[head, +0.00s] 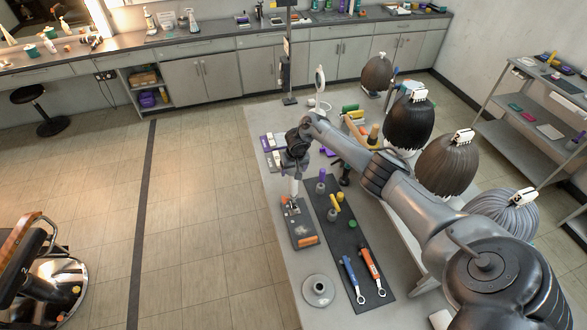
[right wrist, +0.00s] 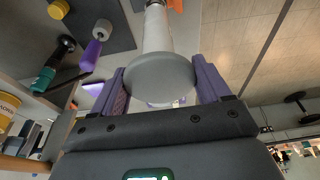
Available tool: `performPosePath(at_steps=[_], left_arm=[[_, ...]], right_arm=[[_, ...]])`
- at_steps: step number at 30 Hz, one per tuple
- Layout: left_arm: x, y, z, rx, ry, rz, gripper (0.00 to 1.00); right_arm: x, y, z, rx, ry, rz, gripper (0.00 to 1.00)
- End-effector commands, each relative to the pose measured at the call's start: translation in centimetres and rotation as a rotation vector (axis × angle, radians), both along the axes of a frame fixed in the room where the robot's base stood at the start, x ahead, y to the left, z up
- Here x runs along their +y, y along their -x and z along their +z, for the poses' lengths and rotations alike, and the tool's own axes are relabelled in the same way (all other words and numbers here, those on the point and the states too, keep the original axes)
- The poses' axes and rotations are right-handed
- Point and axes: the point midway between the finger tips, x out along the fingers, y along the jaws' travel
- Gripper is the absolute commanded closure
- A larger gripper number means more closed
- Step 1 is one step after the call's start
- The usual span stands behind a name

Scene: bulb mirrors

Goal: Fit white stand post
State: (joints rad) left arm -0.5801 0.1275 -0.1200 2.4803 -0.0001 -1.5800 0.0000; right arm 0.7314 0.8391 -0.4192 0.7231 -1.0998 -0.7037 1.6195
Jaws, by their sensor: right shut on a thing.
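My right gripper (head: 295,172) is at the middle of the table, pointing down over the dark grey tray (head: 293,212). In the right wrist view its two purple fingers (right wrist: 160,78) are shut on a pale post (right wrist: 156,28) with a wide grey round end. The post (head: 294,187) also shows in the head view below the gripper; it looks upright, and I cannot tell whether its lower end touches the tray. A pale round base (head: 318,291) with a raised centre stands near the table's front. My left gripper is not in view.
A dark mat (head: 350,250) beside the tray holds blue-handled (head: 353,277) and orange-handled (head: 373,270) tools. Several wigged heads, one black-haired (head: 408,125), stand along the right side. The table's left edge is close.

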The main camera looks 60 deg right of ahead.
Motion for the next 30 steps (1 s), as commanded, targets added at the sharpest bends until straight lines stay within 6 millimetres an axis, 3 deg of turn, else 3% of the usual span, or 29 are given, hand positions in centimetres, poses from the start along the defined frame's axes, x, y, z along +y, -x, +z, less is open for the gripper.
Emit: performPosePath(at_steps=[30], left_arm=[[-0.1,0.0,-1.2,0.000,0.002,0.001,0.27]], right_arm=[[0.0,0.0,-2.1,0.000,0.000,0.000,0.55]])
